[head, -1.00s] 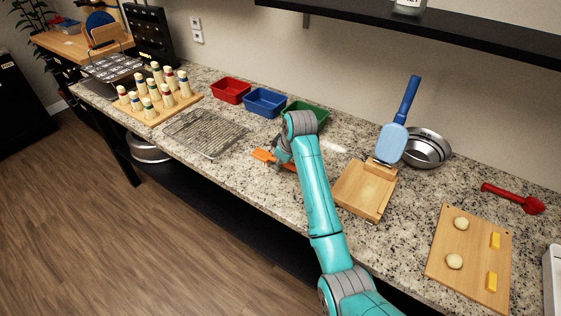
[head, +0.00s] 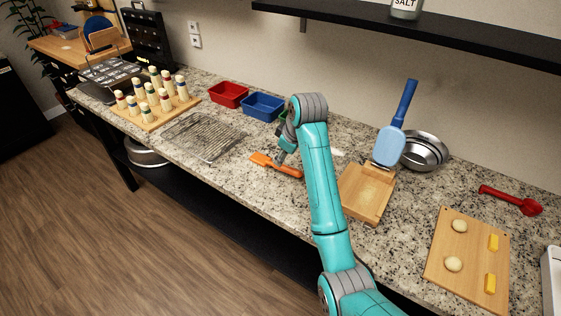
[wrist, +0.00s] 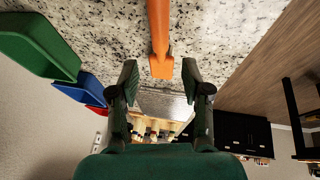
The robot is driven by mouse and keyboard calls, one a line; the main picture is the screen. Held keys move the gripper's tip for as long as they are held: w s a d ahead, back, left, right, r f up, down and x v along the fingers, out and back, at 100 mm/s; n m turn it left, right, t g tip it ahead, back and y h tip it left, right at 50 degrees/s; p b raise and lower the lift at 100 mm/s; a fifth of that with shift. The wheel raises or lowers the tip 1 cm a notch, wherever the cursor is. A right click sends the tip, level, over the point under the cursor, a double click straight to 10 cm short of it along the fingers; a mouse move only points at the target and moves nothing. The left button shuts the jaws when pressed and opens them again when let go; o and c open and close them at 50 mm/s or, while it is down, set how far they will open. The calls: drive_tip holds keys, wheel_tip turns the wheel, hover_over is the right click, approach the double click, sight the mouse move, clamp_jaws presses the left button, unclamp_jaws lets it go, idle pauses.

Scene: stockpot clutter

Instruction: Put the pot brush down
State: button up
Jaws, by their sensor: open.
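The orange long-handled tool, which fits the pot brush (head: 273,164), lies flat on the granite counter between the wire rack and the wooden block. In the wrist view part of the orange brush (wrist: 160,40) shows at the top centre, with the rest cut off by the frame. My gripper (head: 281,154) is just above and behind the brush in the head view, partly hidden by my arm. In the wrist view my gripper (wrist: 158,72) is open, its two fingers apart and empty, with the orange end showing beyond the gap.
A wire rack (head: 203,136) lies to the left. Red (head: 228,94), blue (head: 263,106) and green bins stand behind; the green one is mostly hidden. A wooden block (head: 366,192) holding an upright blue-handled tool (head: 391,142) stands right, beside a steel bowl (head: 425,152).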

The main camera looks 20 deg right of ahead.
drive_tip(key=shift+v, duration=2)
drive_tip(key=shift+s, duration=0.1)
